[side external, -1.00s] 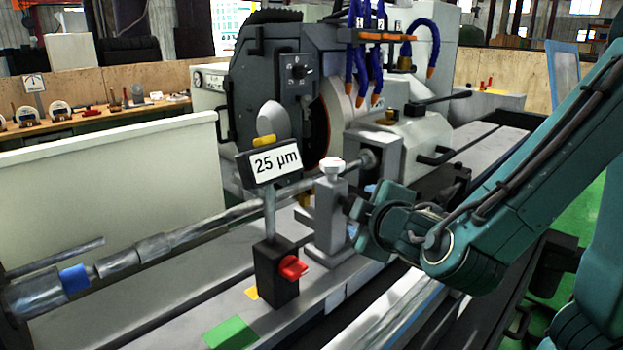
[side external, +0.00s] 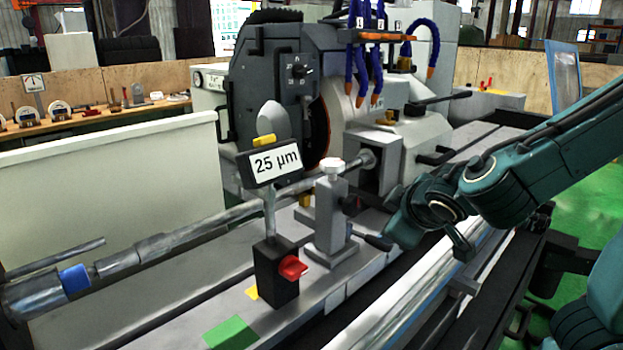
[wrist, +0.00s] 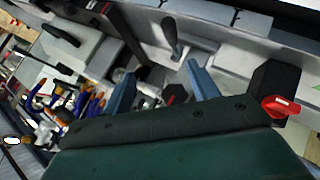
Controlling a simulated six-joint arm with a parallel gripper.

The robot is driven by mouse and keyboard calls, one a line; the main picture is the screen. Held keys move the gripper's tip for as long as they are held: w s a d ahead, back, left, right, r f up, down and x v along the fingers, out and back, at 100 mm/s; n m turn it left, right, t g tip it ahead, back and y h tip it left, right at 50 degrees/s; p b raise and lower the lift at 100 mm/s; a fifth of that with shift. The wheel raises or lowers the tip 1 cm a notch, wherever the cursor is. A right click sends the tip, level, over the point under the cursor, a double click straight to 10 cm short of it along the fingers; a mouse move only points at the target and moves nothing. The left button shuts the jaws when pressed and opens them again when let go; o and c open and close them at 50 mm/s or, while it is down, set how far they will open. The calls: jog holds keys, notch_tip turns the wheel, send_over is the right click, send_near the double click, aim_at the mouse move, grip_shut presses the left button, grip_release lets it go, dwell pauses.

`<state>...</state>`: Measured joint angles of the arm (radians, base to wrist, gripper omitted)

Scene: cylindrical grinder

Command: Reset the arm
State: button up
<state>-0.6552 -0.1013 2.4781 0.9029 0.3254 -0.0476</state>
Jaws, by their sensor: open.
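My gripper (wrist: 162,68) is open, its two blue fingers standing apart with nothing held between them in the wrist view. In the side view my wrist hides the fingers, just right of the grey steady post (side external: 331,215) with its white-topped knob. A black lever handle (side external: 375,242) sticks out from near the foot of the post toward my wrist. A black lever (wrist: 172,35) also shows beyond the fingertips in the wrist view; I cannot tell if it is the same one.
A black block with a red knob (side external: 291,267) carries a "25 µm" display (side external: 275,163) left of the post. A long shaft (side external: 190,232) runs toward the wheel head. Coolant hoses (side external: 371,60) hang above.

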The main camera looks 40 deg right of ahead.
jog(key=s+r+m+g+y, duration=0.2)
jog(key=s+y, duration=0.4)
jog(key=s, duration=0.8)
jog(key=shift+a+r, duration=0.25)
jog(key=shift+r, duration=0.45)
